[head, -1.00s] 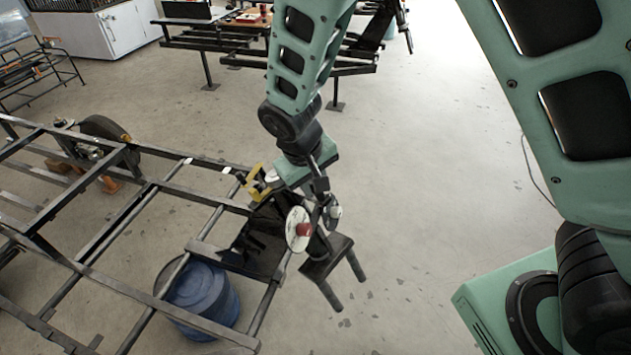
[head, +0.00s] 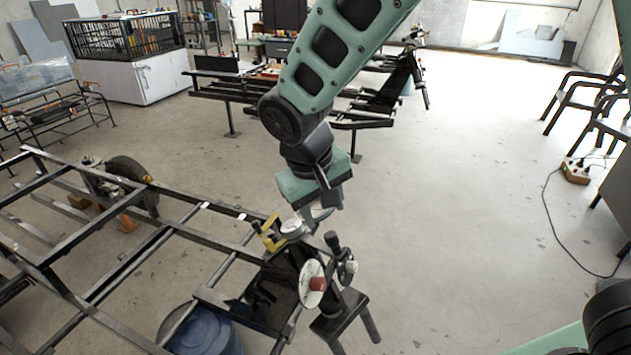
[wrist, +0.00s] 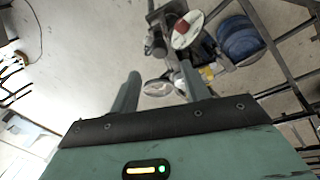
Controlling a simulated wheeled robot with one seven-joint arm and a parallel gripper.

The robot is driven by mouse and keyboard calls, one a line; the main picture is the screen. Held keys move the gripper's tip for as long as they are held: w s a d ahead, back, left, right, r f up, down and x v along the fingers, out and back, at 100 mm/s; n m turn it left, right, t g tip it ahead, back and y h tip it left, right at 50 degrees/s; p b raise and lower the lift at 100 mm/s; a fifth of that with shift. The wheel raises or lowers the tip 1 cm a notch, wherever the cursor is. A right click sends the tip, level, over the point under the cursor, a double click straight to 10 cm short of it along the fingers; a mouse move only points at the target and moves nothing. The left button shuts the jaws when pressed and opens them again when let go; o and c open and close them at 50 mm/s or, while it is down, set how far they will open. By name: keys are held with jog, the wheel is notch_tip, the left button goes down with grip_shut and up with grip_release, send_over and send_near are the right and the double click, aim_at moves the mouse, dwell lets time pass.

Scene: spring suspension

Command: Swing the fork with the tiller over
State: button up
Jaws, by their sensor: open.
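A black two-pronged part (head: 340,322), which looks like the fork, sits at the near right end of the dark metal frame (head: 215,298), its prongs pointing down. A short black upright grip (head: 333,243), likely the tiller, stands above it. A white disc with a red hub (head: 313,283) is beside it; the disc also shows in the wrist view (wrist: 187,30). My gripper (head: 318,216) is open and empty, just above and left of the grip, apart from it. In the wrist view, a pale disc (wrist: 157,87) shows beyond my open fingers (wrist: 158,82). The tiller is unclear there.
A yellow bracket (head: 270,236) and a small white disc (head: 292,227) stand on the frame just below my gripper. A blue barrel (head: 203,333) is under the frame.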

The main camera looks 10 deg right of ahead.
jog(key=v, duration=0.7)
jog(key=shift+r, duration=0.3)
jog(key=s+d+f+n+y, duration=0.1)
jog(key=s+f+n, duration=0.1)
jog(key=s, duration=0.8)
jog(key=s+d+f+n+g+y, duration=0.1)
jog(key=s+d+f+n+y, duration=0.1)
jog(key=s, duration=0.8)
jog(key=shift+f+g, duration=0.3)
jog(key=shift+f, duration=0.2)
